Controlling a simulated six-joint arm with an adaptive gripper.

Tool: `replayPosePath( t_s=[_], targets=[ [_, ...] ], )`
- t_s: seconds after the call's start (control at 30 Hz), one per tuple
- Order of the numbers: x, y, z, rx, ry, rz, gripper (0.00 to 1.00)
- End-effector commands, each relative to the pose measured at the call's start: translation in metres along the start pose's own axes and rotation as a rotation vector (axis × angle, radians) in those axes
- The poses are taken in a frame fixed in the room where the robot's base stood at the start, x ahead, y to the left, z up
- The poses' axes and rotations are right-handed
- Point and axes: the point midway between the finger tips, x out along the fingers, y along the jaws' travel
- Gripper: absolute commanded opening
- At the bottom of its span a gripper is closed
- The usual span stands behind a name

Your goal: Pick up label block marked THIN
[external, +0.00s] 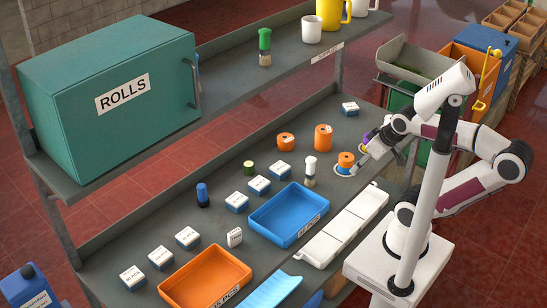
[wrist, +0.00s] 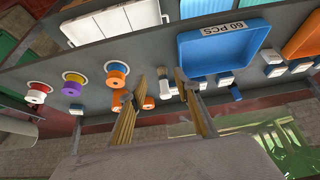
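Several label blocks with white tops and blue bases stand on the lower shelf. In the wrist view, one block (wrist: 75,109) is at the left and another (wrist: 274,70) at the right. My gripper (wrist: 160,88) has its fingers apart with nothing held between them. In the external view my gripper (external: 366,153) is near an orange-topped spool (external: 346,158).
A blue tray (external: 271,229), orange tray (external: 185,287) and white tray (external: 318,252) line the front. The upper shelf holds a ROLLS cabinet (external: 90,130).

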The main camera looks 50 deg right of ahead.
Motion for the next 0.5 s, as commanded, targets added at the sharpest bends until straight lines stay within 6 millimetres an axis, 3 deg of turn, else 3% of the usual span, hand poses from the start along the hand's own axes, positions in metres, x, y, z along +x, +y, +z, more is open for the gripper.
replayPosePath(
  t_s=[0.27, 0.5],
  targets=[
    [0.009, 0.008, -0.023, -0.028, 0.036, 0.036, 0.32],
    [0.028, 0.021, -0.075, -0.107, 0.126, 0.101, 0.32]
  ],
)
